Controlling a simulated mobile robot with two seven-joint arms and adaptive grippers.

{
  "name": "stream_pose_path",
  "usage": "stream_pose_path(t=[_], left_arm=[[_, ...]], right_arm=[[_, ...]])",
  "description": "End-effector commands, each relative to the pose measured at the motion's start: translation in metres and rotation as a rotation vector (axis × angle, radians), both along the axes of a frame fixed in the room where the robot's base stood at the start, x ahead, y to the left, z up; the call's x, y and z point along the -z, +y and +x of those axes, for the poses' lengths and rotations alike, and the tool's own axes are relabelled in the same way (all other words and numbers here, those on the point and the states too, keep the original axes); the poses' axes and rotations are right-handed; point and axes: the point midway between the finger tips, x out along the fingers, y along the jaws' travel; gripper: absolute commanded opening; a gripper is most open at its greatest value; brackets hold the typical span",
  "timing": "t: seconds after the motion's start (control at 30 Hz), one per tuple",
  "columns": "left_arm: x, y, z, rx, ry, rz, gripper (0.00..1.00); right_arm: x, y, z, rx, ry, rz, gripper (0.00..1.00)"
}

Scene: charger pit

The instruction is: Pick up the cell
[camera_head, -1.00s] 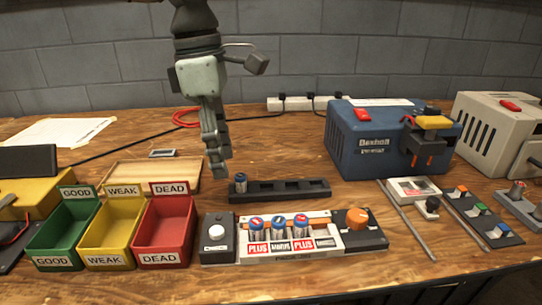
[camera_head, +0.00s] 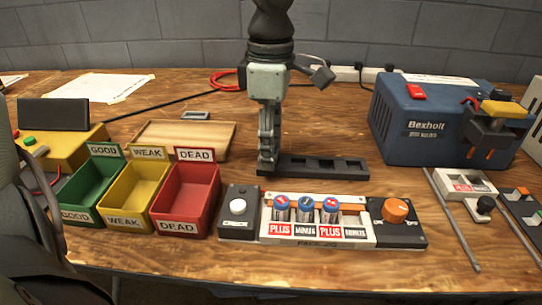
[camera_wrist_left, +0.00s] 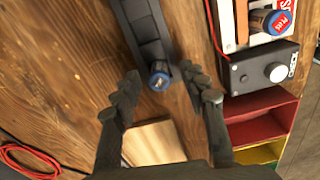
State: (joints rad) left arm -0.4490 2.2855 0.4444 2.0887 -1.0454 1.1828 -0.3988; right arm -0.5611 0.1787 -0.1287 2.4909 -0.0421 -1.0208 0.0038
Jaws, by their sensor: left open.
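The cell (camera_wrist_left: 158,81) is a small cylinder with a blue top, standing in the end slot of a black rack (camera_head: 320,167). In the wrist view it sits between the two fingertips, with a gap on either side. In the head view the gripper hides it. My left gripper (camera_head: 266,160) points down at the rack's left end. Its open fingers also show in the wrist view (camera_wrist_left: 160,76). My right gripper is not in view.
A tester (camera_head: 318,232) holding several blue-topped cells stands in front of the rack. Green (camera_head: 75,215), yellow (camera_head: 120,205) and red (camera_head: 186,200) bins are at the left. A wooden tray (camera_head: 215,141) lies behind them. A blue charger (camera_head: 405,120) is at the right.

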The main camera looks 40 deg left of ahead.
Motion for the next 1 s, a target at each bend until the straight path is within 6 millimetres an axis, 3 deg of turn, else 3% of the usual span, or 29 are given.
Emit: stream_pose_path(t=[0.17,0.5,1.0], left_arm=[[0.0,0.0,0.0,0.0,0.0,0.0,0.42],[0.0,0.0,0.0,0.0,-0.001,0.0,0.0],[-0.01,0.0,0.001,0.0,-0.004,0.001,0.0]], right_arm=[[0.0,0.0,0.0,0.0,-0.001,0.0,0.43],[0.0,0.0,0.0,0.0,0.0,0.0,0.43],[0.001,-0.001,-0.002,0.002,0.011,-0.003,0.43]])
